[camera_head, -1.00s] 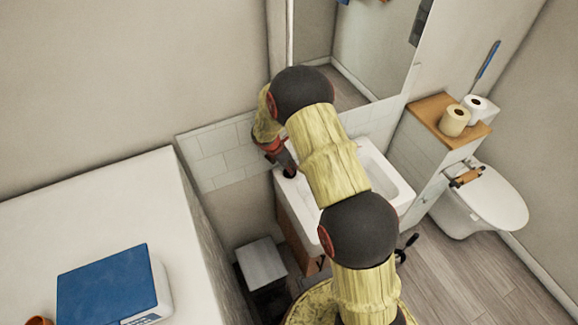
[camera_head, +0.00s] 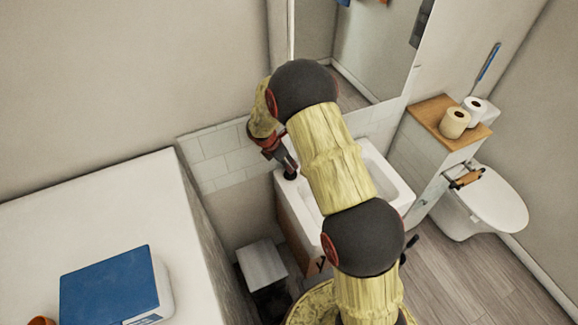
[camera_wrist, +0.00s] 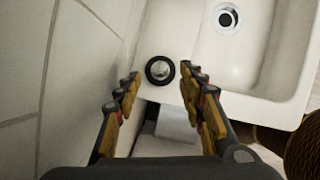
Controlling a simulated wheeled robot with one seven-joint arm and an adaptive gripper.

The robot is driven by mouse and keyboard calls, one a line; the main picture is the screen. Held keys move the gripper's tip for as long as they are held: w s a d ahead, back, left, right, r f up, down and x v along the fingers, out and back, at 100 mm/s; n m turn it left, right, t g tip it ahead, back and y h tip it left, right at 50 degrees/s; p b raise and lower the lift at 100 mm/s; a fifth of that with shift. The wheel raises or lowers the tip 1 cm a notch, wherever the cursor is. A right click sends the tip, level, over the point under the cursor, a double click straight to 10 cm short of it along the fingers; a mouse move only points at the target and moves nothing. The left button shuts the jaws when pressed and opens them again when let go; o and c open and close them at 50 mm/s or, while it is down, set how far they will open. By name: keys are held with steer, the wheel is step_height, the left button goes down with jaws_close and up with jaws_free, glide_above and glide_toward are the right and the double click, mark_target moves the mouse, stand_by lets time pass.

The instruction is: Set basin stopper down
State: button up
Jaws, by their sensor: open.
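The basin stopper (camera_wrist: 159,70), a small black ring with a silvery centre, sits on the left ledge of the white sink (camera_wrist: 208,75) in the wrist view. In the head view it is a dark spot (camera_head: 290,175) at the sink's left corner, just below my gripper (camera_head: 287,166). My gripper's fingers (camera_wrist: 160,76) are open, one on each side of the stopper, with gaps visible between them and it. The head view hides much of the sink behind my arm.
The sink's drain (camera_wrist: 227,18) lies in the basin, right of the stopper. A tiled wall (camera_wrist: 40,80) stands close on the left. A counter with a blue-topped scale (camera_head: 110,285) is at left.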

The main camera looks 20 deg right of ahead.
steer(key=shift+v, duration=1.65)
